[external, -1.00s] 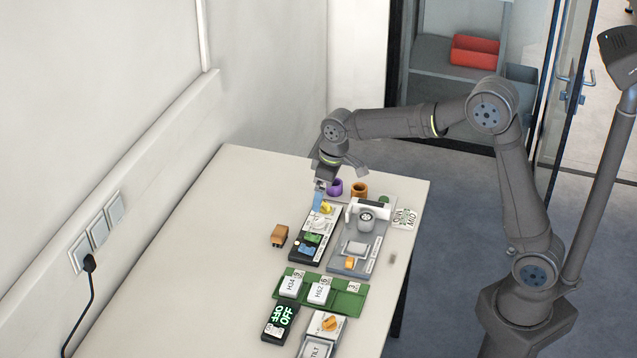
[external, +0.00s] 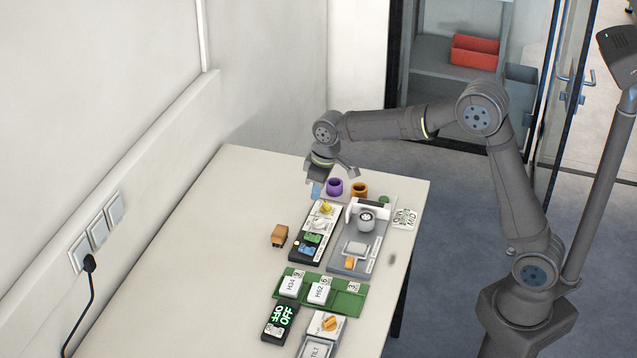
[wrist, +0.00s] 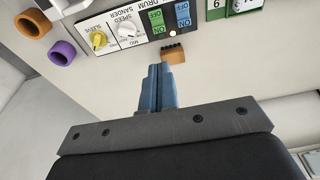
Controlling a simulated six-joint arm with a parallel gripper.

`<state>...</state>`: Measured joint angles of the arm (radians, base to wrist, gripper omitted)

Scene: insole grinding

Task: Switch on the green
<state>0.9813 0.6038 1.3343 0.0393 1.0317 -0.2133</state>
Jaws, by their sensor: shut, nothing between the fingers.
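The drum sander control panel (wrist: 140,22) is a black box with a white label, and it also shows in the external view (external: 296,252). Its green switch (wrist: 157,21) sits between a white speed knob (wrist: 128,30) and a blue switch (wrist: 182,14). A yellow sleeve knob (wrist: 99,39) is at the panel's far end. In the external view the green switch (external: 313,239) is small. My gripper (wrist: 156,68) has blue fingers that are shut and empty. In the external view it (external: 316,192) hangs just beyond the panel's yellow-knob end, apart from it.
A purple ring (external: 334,187) and an orange-brown ring (external: 359,190) stand behind the panel. The grey sander (external: 345,263) is close on its right. An orange-brown block (external: 280,235) is at its left. A green tray (external: 350,302) lies in front. The table's left side is clear.

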